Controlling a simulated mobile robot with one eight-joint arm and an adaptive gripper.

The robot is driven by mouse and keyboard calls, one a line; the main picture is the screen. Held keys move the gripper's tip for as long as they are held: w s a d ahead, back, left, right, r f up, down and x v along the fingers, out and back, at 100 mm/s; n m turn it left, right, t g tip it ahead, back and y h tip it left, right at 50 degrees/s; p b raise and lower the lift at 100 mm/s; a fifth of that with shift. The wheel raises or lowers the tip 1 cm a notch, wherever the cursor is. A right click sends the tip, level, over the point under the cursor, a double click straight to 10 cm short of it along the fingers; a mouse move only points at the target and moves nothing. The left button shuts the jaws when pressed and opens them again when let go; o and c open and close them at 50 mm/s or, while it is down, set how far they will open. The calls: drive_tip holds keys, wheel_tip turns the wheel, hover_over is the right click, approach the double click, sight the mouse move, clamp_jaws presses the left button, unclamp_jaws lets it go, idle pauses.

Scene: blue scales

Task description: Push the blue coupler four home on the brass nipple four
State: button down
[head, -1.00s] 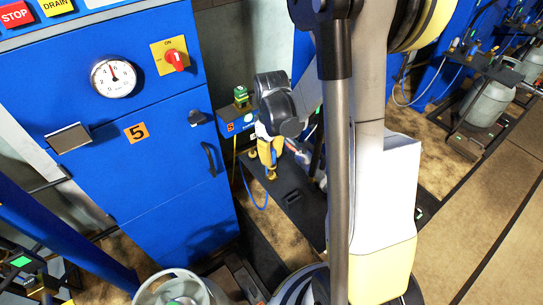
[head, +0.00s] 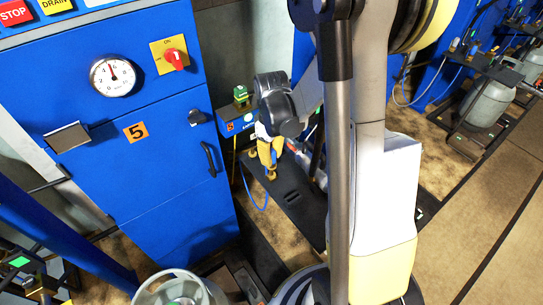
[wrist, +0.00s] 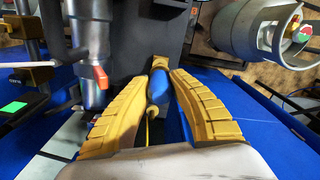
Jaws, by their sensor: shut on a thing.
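The blue coupler (wrist: 157,88) is between the yellow fingers of my gripper (wrist: 162,76) in the wrist view, with the fingers closed around it. A brass piece (wrist: 160,62), probably brass nipple four, shows just beyond the coupler's far end and looks in line with it. I cannot tell whether they touch or how far one is seated on the other. In the head view my gripper (head: 270,164) points down beside the blue cabinet, above a dark platform. A blue hose (head: 255,199) loops down to the left of the gripper.
A metal pipe with an orange-red lever (wrist: 101,77) stands left of the fingers in the wrist view. A grey gas cylinder (wrist: 258,32) is at the upper right.

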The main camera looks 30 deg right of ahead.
drive_tip(key=shift+f+b, duration=1.55)
drive_tip(key=shift+f, duration=0.3)
drive_tip(key=c, duration=1.2)
unclamp_jaws()
wheel_tip(320, 180, up, 12)
drive_tip(key=shift+r, duration=0.1)
